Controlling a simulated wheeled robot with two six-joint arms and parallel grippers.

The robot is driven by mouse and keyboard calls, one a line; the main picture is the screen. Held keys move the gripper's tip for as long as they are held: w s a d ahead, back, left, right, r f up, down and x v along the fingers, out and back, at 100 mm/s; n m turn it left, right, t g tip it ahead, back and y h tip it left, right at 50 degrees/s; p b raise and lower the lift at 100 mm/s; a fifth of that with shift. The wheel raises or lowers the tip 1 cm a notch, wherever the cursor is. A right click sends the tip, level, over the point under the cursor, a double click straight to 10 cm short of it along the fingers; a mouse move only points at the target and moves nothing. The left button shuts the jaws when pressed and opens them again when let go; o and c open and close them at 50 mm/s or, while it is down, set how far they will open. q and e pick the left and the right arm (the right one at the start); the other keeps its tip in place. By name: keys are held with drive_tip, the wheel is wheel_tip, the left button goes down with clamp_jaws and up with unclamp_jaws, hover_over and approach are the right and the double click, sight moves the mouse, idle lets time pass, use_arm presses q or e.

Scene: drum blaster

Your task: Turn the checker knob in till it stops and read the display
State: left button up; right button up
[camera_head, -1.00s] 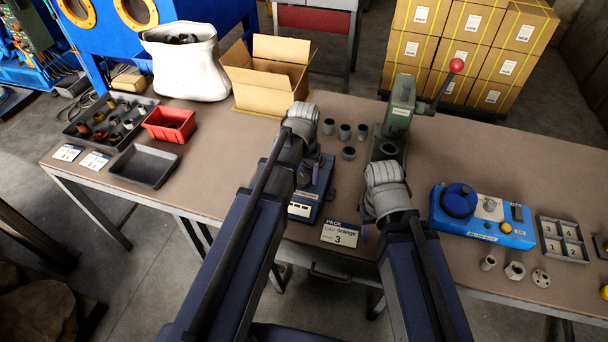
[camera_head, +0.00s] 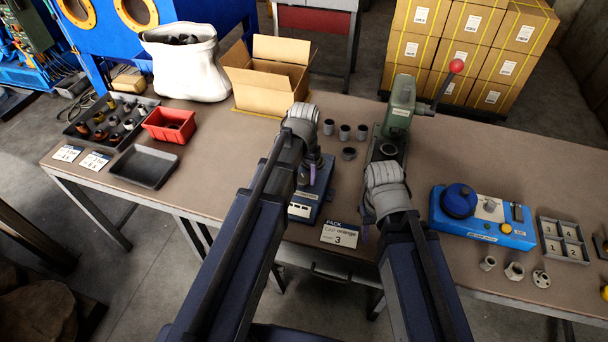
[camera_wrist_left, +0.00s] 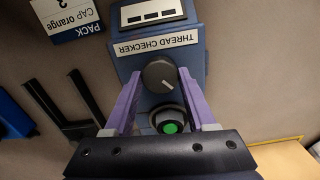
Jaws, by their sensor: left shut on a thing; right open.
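The blue thread checker (camera_head: 318,190) stands on the table, partly hidden behind my left arm. It also shows upside down in the left wrist view (camera_wrist_left: 196,62). Its dark grey round knob (camera_wrist_left: 160,76) has a white pointer line and sits between the purple fingers of my left gripper (camera_wrist_left: 158,84), which is shut on it. A green round light or button (camera_wrist_left: 170,127) shows beside the knob. My right gripper (camera_head: 366,231) is open beside the checker, mostly hidden by its arm.
A PACK card reading "CAP orange 3" (camera_head: 340,234) lies in front of the checker. Several grey caps (camera_head: 345,132) stand behind it. A green press (camera_head: 399,110) with a red-balled lever and a blue device (camera_head: 484,215) stand to the right. An open carton (camera_head: 268,75) is behind.

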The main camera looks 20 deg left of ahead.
sight(304, 178)
use_arm(q)
drive_tip(key=m, duration=0.6)
drive_tip(key=shift+m, duration=0.4)
idle(0.5)
drive_tip(key=o, duration=1.4)
drive_tip(key=shift+c, duration=0.2)
wheel_tip(304, 178, up, 8)
drive_tip(key=p, duration=0.8)
drive_tip(key=shift+f, duration=0.1)
